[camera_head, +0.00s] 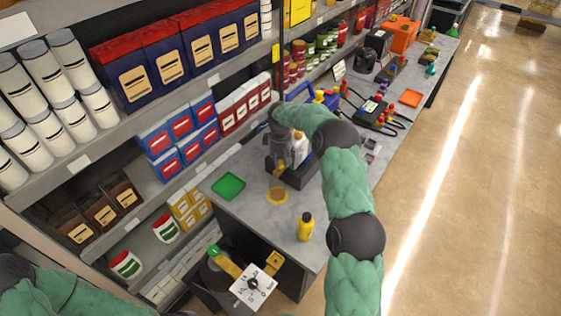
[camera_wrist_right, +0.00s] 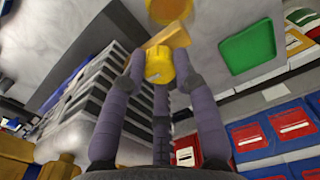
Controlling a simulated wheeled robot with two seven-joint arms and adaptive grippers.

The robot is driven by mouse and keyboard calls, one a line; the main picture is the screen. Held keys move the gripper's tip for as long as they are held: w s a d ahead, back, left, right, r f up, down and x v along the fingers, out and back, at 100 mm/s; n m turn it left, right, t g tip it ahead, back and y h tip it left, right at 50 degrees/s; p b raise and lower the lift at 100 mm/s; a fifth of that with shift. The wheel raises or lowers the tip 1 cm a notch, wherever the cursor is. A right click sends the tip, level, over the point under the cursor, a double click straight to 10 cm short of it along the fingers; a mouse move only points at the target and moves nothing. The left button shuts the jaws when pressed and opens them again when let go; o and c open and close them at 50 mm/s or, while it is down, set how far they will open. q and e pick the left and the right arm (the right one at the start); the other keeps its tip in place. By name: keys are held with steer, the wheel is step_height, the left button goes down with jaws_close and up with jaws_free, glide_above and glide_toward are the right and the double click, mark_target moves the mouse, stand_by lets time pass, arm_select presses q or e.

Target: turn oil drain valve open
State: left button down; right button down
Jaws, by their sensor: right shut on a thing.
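The vacuum pump (camera_head: 297,177) stands on the grey bench, partly hidden behind my right arm. In the wrist view its grey finned body (camera_wrist_right: 108,88) is left of the fingers. My right gripper (camera_head: 280,163) points down at the pump's near end. In the wrist view the right gripper's fingers (camera_wrist_right: 160,70) are closed around a yellow knob, the oil drain valve (camera_wrist_right: 158,62), with a tan-yellow piece (camera_wrist_right: 172,38) just beyond it. The valve's exact angle is hard to tell.
A yellow round dish (camera_head: 277,195) lies on the bench near the pump. A green tray (camera_head: 229,186) is left of it, and a yellow bottle (camera_head: 305,227) stands near the front edge. Stocked shelves (camera_head: 200,85) run along the left. Open floor (camera_head: 470,200) is at the right.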

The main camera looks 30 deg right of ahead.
mark_target(280, 161)
steer(key=shift+n, duration=0.6)
steer(key=c, duration=1)
jaws_free()
steer(key=shift+w, duration=0.1)
steer(key=shift+o, duration=0.2)
steer(key=shift+r, duration=0.1)
step_height(280, 161, up, 12)
